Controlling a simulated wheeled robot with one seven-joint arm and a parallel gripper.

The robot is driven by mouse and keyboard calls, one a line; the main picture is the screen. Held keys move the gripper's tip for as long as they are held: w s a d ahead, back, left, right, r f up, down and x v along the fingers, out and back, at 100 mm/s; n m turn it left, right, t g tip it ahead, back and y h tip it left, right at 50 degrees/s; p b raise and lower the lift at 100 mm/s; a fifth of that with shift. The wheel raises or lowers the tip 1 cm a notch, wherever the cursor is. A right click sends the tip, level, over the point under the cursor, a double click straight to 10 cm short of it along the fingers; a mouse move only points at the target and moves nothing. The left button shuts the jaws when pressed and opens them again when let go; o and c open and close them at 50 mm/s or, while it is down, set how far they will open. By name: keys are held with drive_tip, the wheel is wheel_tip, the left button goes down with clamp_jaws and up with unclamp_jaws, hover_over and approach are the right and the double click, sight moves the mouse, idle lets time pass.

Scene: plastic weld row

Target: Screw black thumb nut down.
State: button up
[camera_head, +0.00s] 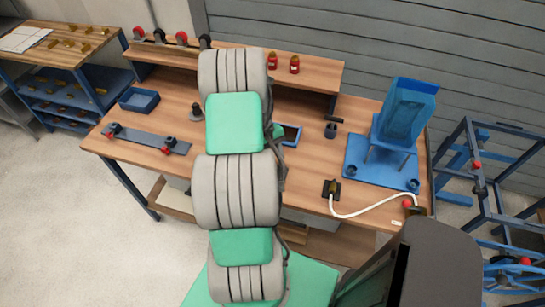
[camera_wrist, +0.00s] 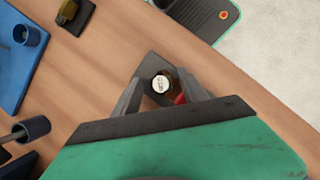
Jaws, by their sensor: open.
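In the wrist view, a dark round piece, which looks like the black thumb nut (camera_wrist: 161,94), surrounds a pale round stud top (camera_wrist: 160,83). It sits over a dark grey plate (camera_wrist: 152,62) on the wooden bench. My gripper (camera_wrist: 158,92) is open, with one grey finger on either side of the nut. I cannot tell whether the fingers touch it. A small red part (camera_wrist: 181,99) shows beside the right finger. In the head view my arm hides the gripper and the nut. I cannot tell how far down the nut sits.
A blue fixture (camera_head: 353,165) stands on the bench's right side. A brass-topped block (camera_head: 331,187) with a white cable (camera_head: 362,213) lies near the front edge. A dark bar with knobs (camera_head: 150,140) and a black knob (camera_head: 196,113) are on the left.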

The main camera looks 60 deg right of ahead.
drive_tip(key=n+p, duration=0.1)
drive_tip(key=n+h+p, duration=0.1)
drive_tip(key=n, duration=0.1)
drive_tip(key=shift+a+r+g, duration=0.15)
drive_tip(key=shift+r+g, duration=0.25)
drive_tip(key=n+h+p, duration=0.1)
drive_tip(key=n+p, duration=0.1)
drive_tip(key=n, duration=0.2)
drive_tip(key=shift+n+h+p, duration=0.3)
drive_tip(key=shift+h, duration=0.1)
drive_tip(key=shift+w+f+n+h+b, duration=0.1)
drive_tip(key=shift+f+n+h+b, duration=0.25)
drive_tip(key=shift+n, duration=0.85)
drive_tip(key=shift+n+h, duration=0.45)
drive_tip(key=shift+n, duration=0.55)
